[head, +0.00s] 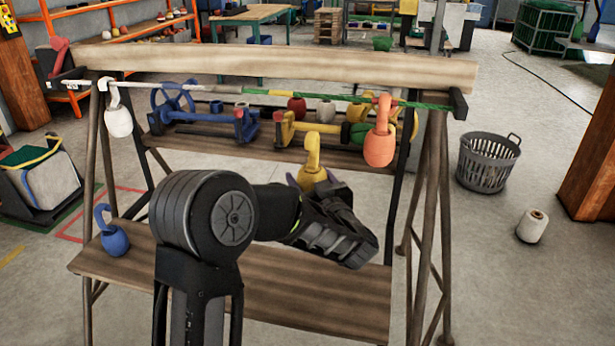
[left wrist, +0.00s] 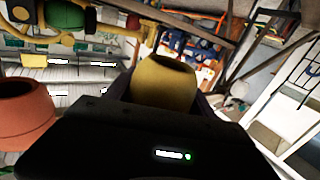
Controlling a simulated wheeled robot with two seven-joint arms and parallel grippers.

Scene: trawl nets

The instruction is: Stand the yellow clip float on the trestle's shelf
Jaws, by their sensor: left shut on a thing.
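The yellow clip float (head: 313,168) is held upright by my left gripper (head: 314,184), in front of the trestle and below the rope (head: 268,93). Its hook points up and shows apart from the rope. In the left wrist view the yellow float's body (left wrist: 166,84) sits between the fingers. The trestle's wooden shelf (head: 320,300) lies lower down, partly hidden by my arm. A blue clip float (head: 113,240) stands upright at the shelf's left end. My right gripper is in neither view.
A white float (head: 118,121) and an orange float (head: 379,148) hang from the rope. A rear board (head: 225,142) carries blue and yellow gear. A grey basket (head: 487,163) and a white spool (head: 532,226) stand right on the floor. The shelf's middle front looks bare.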

